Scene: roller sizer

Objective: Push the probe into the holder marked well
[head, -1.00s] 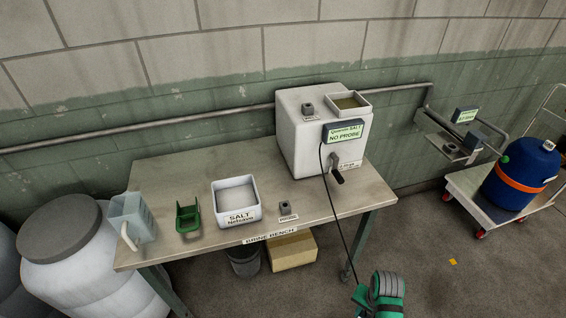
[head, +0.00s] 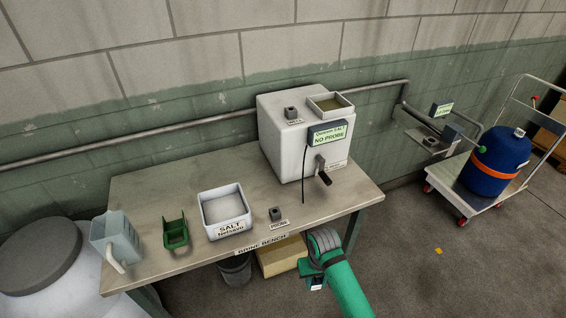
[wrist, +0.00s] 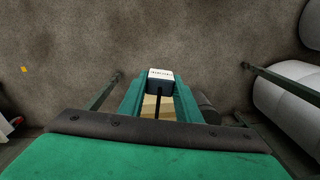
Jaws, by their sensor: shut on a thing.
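The holder marked well (head: 291,112) is a small grey block on top of the white salt machine (head: 278,145). A similar holder marked probe (head: 275,213) stands at the bench's front edge. My gripper (head: 316,284) is in front of the bench, low and right of the probe holder, away from both holders. In the wrist view its green fingers are shut on the probe (wrist: 160,78), a dark block with a lettered white face; the lettering is too small to read surely. The machine's display (head: 328,133) reads NO PROBE. A dark cable (head: 304,180) hangs from it.
The brine bench (head: 150,184) also bears a grey jug (head: 114,240), a green scoop (head: 175,232) and a white salt tray (head: 227,211). A crank (head: 323,176) sticks out of the machine's front. A cart with a blue drum (head: 495,165) stands right.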

